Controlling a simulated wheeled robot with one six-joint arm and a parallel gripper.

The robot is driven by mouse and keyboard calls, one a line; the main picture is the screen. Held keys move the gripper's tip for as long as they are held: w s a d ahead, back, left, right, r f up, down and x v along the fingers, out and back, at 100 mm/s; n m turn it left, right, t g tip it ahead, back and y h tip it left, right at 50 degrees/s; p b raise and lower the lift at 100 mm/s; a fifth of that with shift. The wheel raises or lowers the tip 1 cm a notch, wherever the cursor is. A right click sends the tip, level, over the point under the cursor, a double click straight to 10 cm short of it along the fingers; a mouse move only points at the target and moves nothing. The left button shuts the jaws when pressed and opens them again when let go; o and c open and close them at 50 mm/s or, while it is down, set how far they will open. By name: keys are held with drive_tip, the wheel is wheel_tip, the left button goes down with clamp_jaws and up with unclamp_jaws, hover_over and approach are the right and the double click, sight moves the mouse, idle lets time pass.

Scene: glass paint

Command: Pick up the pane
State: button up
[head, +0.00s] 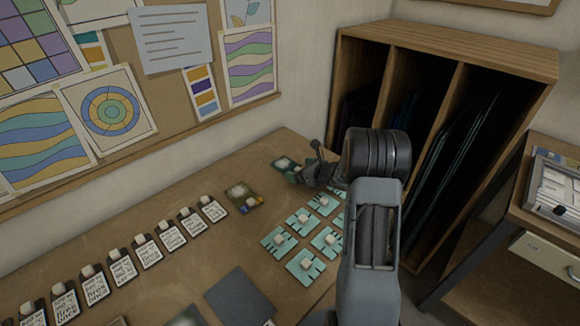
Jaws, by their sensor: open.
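Several small square pieces that could be the pane lie on the brown table; I cannot tell which one is meant. Teal panes (279,241) with pale cube knobs are grouped in front of my arm. A darker pane (243,197) with a knob lies left of them. Another small pane (287,164) lies near the table's back, just left of my gripper (312,172). My gripper is open, low over the back right of the table. My arm hides part of the teal group, and the fingertips are too small to see clearly.
A row of dark label cards (148,250) with pale knobs runs along the left. A dark grey square (240,296) lies at the front. A wooden rack (450,50) with dark upright sheets stands right. The table (140,212) is bare behind the cards.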

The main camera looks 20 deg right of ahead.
drive_tip(key=shift+w+a+f, duration=0.1)
drive_tip(key=shift+w, duration=0.1)
drive_tip(key=c, duration=0.8)
